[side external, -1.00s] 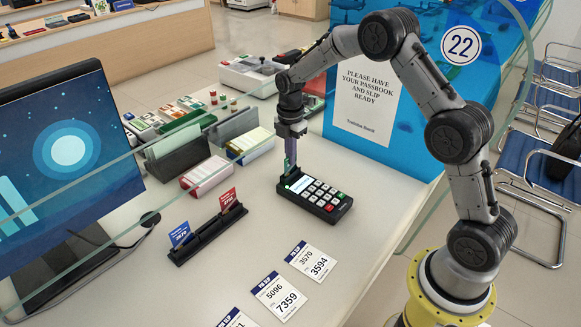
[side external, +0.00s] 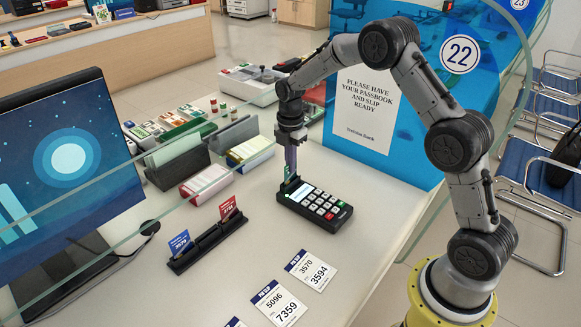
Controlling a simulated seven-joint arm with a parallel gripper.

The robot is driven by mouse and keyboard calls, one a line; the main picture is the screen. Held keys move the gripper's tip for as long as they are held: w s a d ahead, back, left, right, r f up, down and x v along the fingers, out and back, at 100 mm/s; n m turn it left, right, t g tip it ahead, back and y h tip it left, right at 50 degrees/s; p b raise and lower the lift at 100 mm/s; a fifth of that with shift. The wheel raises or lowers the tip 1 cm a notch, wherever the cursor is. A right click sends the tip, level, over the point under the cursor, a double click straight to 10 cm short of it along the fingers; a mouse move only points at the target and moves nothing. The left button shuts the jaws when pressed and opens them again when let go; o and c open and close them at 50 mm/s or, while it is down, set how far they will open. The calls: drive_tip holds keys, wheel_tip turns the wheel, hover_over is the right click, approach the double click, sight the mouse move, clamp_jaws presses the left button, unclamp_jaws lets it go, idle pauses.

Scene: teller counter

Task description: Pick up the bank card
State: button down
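A black card terminal (side external: 314,203) with a keypad and lit screen lies on the counter. A small green card (side external: 285,177) stands up at its back end, largely hidden by my gripper; it looks like the bank card. My gripper (side external: 291,172) points down right over that end of the terminal, with its fingers beside the green card. The fingers are too small and overlapped to tell whether they grip it. A blue card (side external: 180,243) and a red card (side external: 228,209) stand in a black rack (side external: 208,245) to the left of the terminal.
White numbered slips (side external: 311,270) lie in front of the terminal. Grey slip holders (side external: 178,162) stand behind the rack. A monitor (side external: 65,165) is at left, a blue panel with a sign (side external: 367,110) at right. A clear glass edge crosses the view.

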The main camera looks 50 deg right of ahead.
drive_tip(key=shift+r, duration=0.4)
drive_tip(key=s+a+r, duration=0.2)
drive_tip(key=s+r, duration=0.9)
drive_tip(key=s, duration=0.2)
drive_tip(key=shift+s+a+r, duration=0.25)
drive_tip(key=shift+s+r, duration=0.15)
drive_tip(key=shift+r, duration=2.3)
drive_tip(key=shift+r, duration=0.1)
